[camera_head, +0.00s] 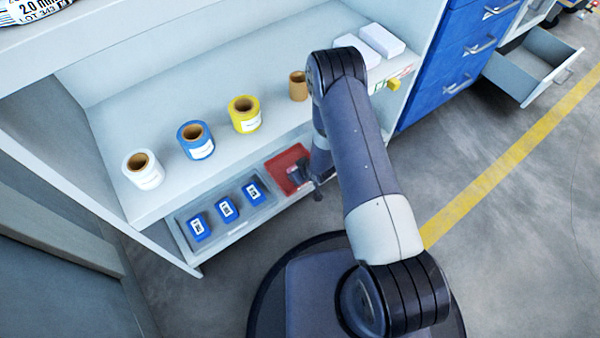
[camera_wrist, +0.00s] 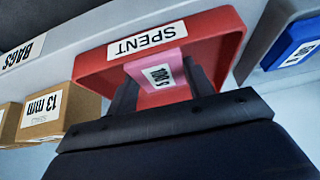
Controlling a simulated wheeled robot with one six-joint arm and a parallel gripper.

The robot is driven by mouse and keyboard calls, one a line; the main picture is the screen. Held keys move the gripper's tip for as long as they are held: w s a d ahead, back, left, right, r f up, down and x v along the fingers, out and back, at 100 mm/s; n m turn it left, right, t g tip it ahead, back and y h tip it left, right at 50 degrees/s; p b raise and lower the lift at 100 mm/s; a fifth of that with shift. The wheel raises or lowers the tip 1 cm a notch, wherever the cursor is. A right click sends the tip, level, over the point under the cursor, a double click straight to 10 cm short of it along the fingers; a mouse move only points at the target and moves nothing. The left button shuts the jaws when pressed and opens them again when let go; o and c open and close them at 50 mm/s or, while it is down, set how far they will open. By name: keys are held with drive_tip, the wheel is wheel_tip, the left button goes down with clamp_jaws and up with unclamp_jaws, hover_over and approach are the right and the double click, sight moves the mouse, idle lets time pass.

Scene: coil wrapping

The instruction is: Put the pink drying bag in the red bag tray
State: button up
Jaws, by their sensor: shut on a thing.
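The pink drying bag (camera_wrist: 158,68) shows in the wrist view with a white label printed on it. My gripper (camera_wrist: 160,82) is shut on it, one dark finger on each side. The red bag tray (camera_wrist: 222,28), with a white label reading SPENT, lies right behind the bag. I cannot tell whether the bag touches the tray. In the head view the red tray (camera_head: 284,160) is on the lower shelf, and my gripper (camera_head: 302,177) is at its right side, dark and partly hidden by my arm. The bag cannot be made out there.
A grey tray (camera_head: 222,238) with blue labelled packs (camera_head: 227,209) stands left of the red tray. Cardboard boxes (camera_wrist: 58,110) sit on its other side. The upper shelf holds white (camera_head: 143,170), blue (camera_head: 195,139) and yellow (camera_head: 244,114) rolls. A drawer (camera_head: 525,65) is open at the right.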

drive_tip(key=o, duration=1)
drive_tip(key=shift+s+r+p, duration=0.1)
drive_tip(key=shift+r+p, duration=0.3)
drive_tip(key=p+v, duration=0.3)
drive_tip(key=v, duration=0.8)
drive_tip(key=shift+d+p, duration=0.2)
drive_tip(key=shift+p, duration=0.15)
drive_tip(key=shift+s+r, duration=0.1)
